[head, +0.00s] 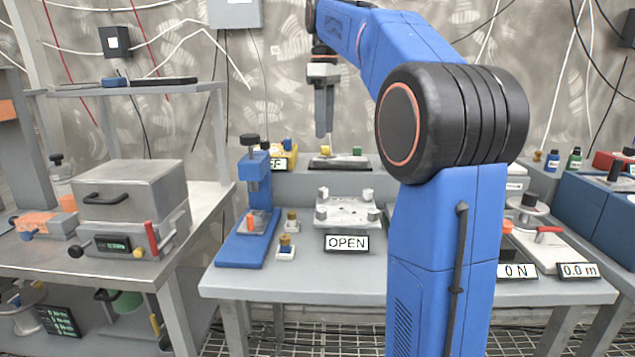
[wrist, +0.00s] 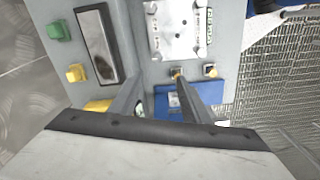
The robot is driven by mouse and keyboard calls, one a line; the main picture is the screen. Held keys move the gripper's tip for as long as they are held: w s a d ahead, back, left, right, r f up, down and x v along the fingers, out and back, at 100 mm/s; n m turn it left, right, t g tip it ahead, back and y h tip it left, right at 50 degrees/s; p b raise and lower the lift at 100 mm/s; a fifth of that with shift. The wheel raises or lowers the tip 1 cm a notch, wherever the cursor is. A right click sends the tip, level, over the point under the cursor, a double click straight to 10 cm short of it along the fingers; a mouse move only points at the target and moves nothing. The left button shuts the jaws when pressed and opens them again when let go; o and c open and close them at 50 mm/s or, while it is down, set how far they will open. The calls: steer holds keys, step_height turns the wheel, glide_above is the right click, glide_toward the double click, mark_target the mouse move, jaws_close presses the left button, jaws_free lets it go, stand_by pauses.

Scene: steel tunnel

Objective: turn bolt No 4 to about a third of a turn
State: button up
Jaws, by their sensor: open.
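A pale metal plate (head: 350,212) with raised corner blocks lies on the grey bench behind a sign reading OPEN (head: 346,243). In the wrist view the plate (wrist: 180,30) is at the top and shows small dark holes. No number is legible, so I cannot tell which part is bolt No 4. Two small brass-coloured knobs on pale blocks, one nearer (head: 286,243) and one farther (head: 292,222), stand left of the plate. My gripper (head: 324,132) points down, empty, high above the back of the bench. In the wrist view its two fingers (wrist: 160,82) are apart.
A blue press-like stand (head: 240,250) is left of the knobs. A raised back ledge holds a dark-topped plate (head: 340,164) with yellow and green blocks. A grey box (head: 130,190) stands on the left table. My arm hides part of the bench right of the plate.

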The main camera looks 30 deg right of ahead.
mark_target(324, 189)
steer(key=f, duration=1.7)
steer(key=shift+w+d, duration=0.15)
steer(key=shift+w, duration=0.25)
steer(key=c, duration=1)
